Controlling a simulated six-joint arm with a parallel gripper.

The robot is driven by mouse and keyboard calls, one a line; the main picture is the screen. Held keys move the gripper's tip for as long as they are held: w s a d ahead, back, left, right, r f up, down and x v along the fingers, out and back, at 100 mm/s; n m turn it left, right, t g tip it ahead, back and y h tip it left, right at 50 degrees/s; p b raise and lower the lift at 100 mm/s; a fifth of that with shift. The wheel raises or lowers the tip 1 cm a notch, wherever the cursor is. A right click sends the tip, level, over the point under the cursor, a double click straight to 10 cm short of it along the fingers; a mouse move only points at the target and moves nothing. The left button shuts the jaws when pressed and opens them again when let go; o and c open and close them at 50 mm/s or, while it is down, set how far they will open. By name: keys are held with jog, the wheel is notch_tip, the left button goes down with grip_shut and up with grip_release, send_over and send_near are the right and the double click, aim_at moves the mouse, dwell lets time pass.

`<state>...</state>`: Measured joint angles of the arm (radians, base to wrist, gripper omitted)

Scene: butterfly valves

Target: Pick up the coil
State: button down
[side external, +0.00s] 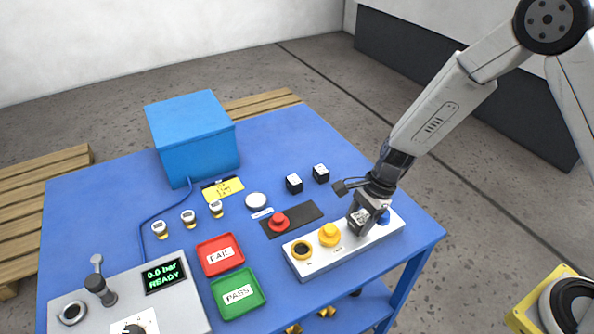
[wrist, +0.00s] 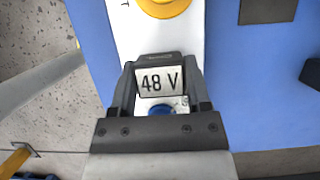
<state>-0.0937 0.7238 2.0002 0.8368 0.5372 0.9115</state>
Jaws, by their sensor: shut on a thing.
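A dark coil with a white "48 V" label (wrist: 159,82) sits between the two fingers of my gripper (wrist: 160,92) in the wrist view. The fingers are shut on its sides. In the side view my gripper (side external: 373,204) is over the right part of a white base plate (side external: 345,249), and the coil (side external: 360,219) shows at its tip. I cannot tell whether the coil touches the plate. Two more dark blocks with white tops, one (side external: 294,184) and another (side external: 321,173), stand apart behind the plate.
A red button on a dark pad (side external: 306,212) lies nearby. Red FAIL (side external: 220,256) and green PASS (side external: 238,293) trays are left. The table's right edge is close.

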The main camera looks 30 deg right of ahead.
jog(key=shift+r, duration=0.15)
jog(key=shift+r, duration=0.8)
jog(key=s+d+r, duration=0.3)
jog(key=s+r, duration=0.8)
jog(key=s, duration=0.2)
jog(key=shift+s, duration=0.35)
jog(key=shift+a, duration=0.1)
